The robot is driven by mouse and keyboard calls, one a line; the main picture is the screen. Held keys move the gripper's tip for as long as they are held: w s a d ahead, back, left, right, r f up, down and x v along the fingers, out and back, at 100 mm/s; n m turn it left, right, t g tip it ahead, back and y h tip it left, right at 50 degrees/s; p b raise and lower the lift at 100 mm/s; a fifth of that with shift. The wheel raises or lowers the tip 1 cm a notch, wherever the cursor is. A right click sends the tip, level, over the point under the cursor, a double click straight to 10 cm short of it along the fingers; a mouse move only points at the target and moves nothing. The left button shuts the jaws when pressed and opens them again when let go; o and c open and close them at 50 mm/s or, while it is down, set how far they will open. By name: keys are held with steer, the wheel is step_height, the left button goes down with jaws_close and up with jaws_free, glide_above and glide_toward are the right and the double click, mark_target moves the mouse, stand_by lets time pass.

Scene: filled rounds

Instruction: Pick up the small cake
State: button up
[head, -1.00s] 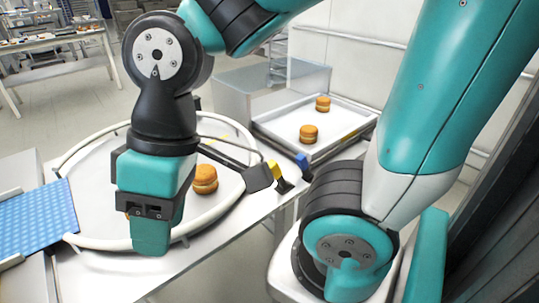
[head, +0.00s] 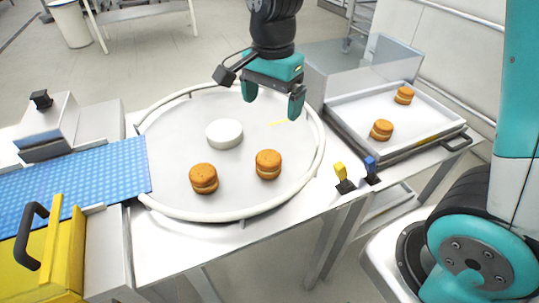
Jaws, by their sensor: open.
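Two small orange-brown filled cakes, a left cake (head: 203,178) and a right cake (head: 268,164), sit apart near the front of a round, rimmed white table (head: 180,121). Two similar cakes, a nearer one (head: 381,130) and a farther one (head: 404,94), sit on a white tray (head: 428,123) at the right. My gripper (head: 272,100) is open and empty, its fingers pointing down. It appears above the far part of the round table, farther back than both cakes there. No cake is between its fingers.
A white disc (head: 224,133) stands on the round table behind the cakes. A blue belt (head: 80,182) meets the table at the left. Yellow (head: 341,172) and blue (head: 370,166) upright pieces stand by the right edge. A yellow box (head: 52,262) is at lower left.

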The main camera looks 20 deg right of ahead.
mark_target(269, 156)
steer(key=shift+m, duration=0.3)
steer(key=f, duration=0.6)
steer(key=f+p, duration=0.1)
steer(key=f, duration=0.4)
steer(key=shift+w+d+f, duration=0.1)
steer(key=shift+w+f, duration=0.1)
steer(key=shift+f, duration=0.2)
steer(key=shift+s+a+f+p, duration=0.1)
steer(key=shift+f+p, duration=0.1)
steer(key=shift+f, duration=0.75)
steer(key=shift+w+a+f+p, duration=0.1)
steer(key=shift+f+p, duration=0.05)
steer(key=shift+f, duration=0.8)
steer(key=shift+s+a+f+p, duration=0.1)
steer(key=shift+f+p, duration=0.1)
steer(key=shift+f, duration=0.75)
steer(key=c, duration=0.7)
